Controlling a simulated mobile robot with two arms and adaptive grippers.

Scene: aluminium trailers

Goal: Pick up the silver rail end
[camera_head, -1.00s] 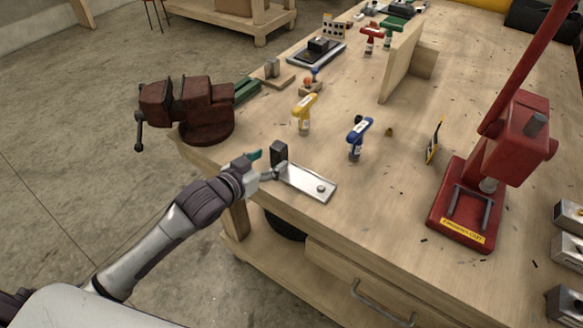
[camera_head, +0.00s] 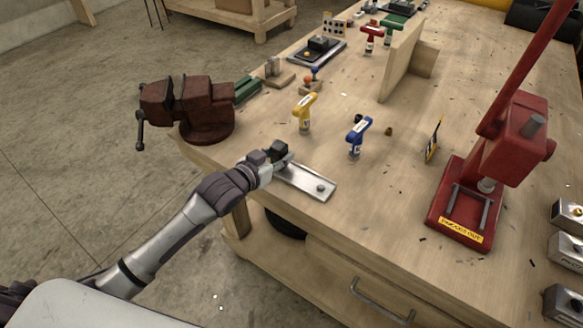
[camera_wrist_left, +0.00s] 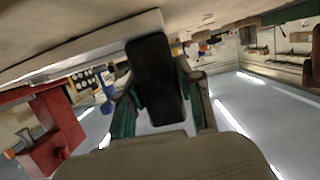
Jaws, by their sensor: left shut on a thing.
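A flat silver plate (camera_head: 312,183) with a small round knob lies near the bench's front left edge. A dark upright block (camera_head: 279,147) stands at its left end, partly hidden by my gripper. I take this piece for the silver rail end, but cannot tell for sure. My left gripper (camera_head: 280,160) comes in from the left and is shut on the dark block. In the left wrist view the block (camera_wrist_left: 156,80) fills the space between the green fingers. The plate looks flat on the bench top. My right gripper is not in view.
A dark red vise (camera_head: 205,110) stands left of the gripper. Yellow (camera_head: 304,112) and blue (camera_head: 357,137) T-handled tools stand behind the plate. A red press (camera_head: 480,185) and several silver boxes (camera_head: 567,248) are at the right. The bench between plate and press is clear.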

